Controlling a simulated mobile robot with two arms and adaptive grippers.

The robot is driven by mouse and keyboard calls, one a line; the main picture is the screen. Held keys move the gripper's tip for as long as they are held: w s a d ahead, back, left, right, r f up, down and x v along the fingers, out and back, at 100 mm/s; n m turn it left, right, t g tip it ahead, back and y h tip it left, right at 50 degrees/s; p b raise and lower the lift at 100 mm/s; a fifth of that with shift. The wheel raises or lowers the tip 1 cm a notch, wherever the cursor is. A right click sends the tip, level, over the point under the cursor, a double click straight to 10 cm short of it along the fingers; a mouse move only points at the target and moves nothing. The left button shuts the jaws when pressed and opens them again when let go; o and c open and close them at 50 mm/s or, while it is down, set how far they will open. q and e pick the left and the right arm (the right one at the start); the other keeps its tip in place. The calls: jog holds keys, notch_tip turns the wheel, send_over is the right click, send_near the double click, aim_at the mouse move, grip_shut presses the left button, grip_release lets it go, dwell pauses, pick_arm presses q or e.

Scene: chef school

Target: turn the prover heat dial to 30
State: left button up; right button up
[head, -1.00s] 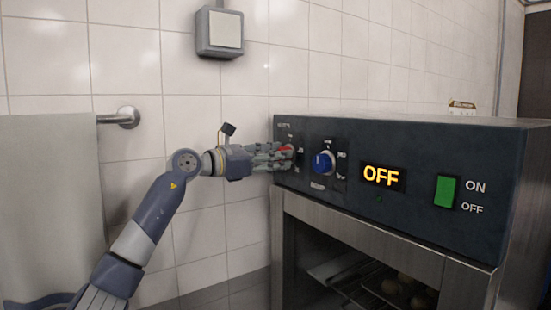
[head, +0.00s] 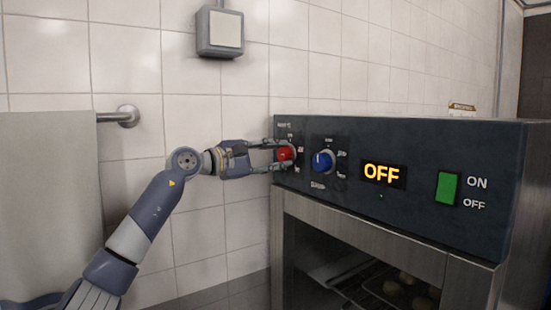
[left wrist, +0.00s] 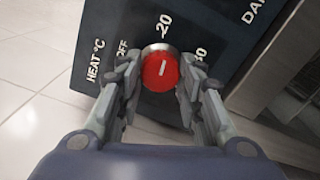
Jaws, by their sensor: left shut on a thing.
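The red heat dial (head: 286,153) sits at the left end of the prover's dark control panel. My right gripper is in neither view.
A blue dial (head: 323,161) is just right of the red one. A lit display (head: 382,174) reads OFF, and a green switch (head: 447,189) is farther right. The prover's glass front (head: 350,262) is below. A towel (head: 50,200) hangs at the left.

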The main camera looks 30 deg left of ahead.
pick_arm(q)
jog(key=m, duration=0.6)
jog(key=shift+b, duration=0.4)
jog(key=m, duration=0.5)
jog(key=shift+m+b, duration=0.3)
jog(key=shift+m, duration=0.1)
jog(key=o, duration=1.1)
jog(key=shift+c, duration=0.2)
jog(key=v, duration=1.1)
jog(key=shift+s+a, duration=0.15)
jog(key=shift+s, duration=0.2)
